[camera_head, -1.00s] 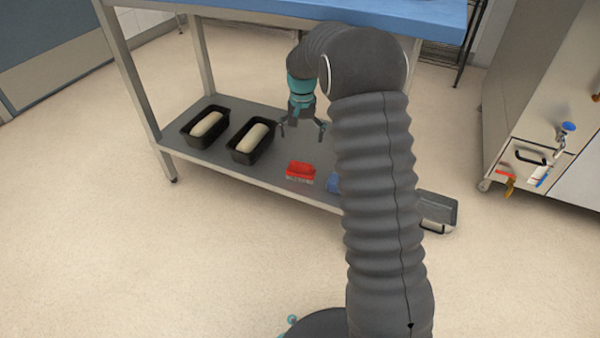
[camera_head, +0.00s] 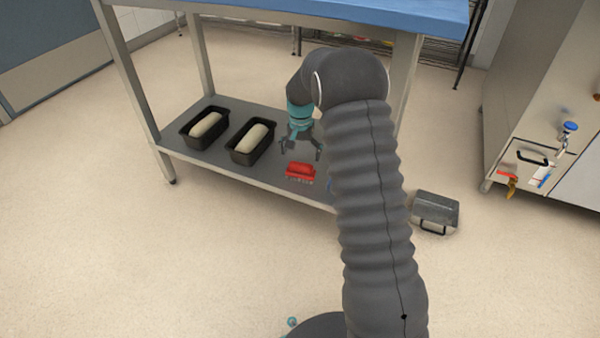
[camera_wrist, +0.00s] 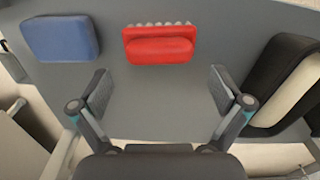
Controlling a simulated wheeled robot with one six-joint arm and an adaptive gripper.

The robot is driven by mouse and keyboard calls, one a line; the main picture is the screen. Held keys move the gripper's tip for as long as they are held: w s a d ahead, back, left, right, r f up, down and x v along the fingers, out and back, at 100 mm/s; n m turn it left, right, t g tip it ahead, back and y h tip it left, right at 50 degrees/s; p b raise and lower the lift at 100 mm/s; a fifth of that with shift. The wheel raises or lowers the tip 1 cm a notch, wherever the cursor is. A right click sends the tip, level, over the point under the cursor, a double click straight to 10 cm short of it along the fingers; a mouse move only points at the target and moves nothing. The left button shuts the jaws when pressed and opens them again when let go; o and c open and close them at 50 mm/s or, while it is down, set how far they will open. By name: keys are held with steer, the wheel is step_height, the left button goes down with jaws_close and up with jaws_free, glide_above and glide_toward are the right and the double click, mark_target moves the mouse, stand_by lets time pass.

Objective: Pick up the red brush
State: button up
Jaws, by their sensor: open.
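The red brush (camera_head: 300,170) lies on the lower grey shelf (camera_head: 215,163) near its front edge, with pale bristles along one side. In the wrist view the red brush (camera_wrist: 159,47) is at the upper middle, bristles toward the top. My gripper (camera_head: 301,152) is open and empty, just behind the brush in the head view. In the wrist view its two fingers (camera_wrist: 160,92) are spread wide, with the brush beyond the tips and roughly centred between them. No finger visibly touches the brush.
A blue block-like item (camera_wrist: 60,38) lies beside the brush; my arm mostly hides it in the head view. Two black pans with pale loaves (camera_head: 251,142) stand left on the shelf. The blue tabletop (camera_head: 290,12) is overhead. A metal box (camera_head: 435,210) is on the floor.

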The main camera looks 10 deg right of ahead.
mark_target(301, 163)
step_height(301, 163, down, 5)
steer(key=shift+r+b, duration=0.1)
steer(key=shift+b, duration=0.2)
steer(key=shift+c, duration=0.3)
steer(key=c, duration=0.9)
steer(key=shift+c, duration=0.2)
steer(key=shift+r, duration=0.15)
step_height(301, 163, up, 10)
steer(key=shift+f+p, duration=0.1)
steer(key=shift+p, duration=0.7)
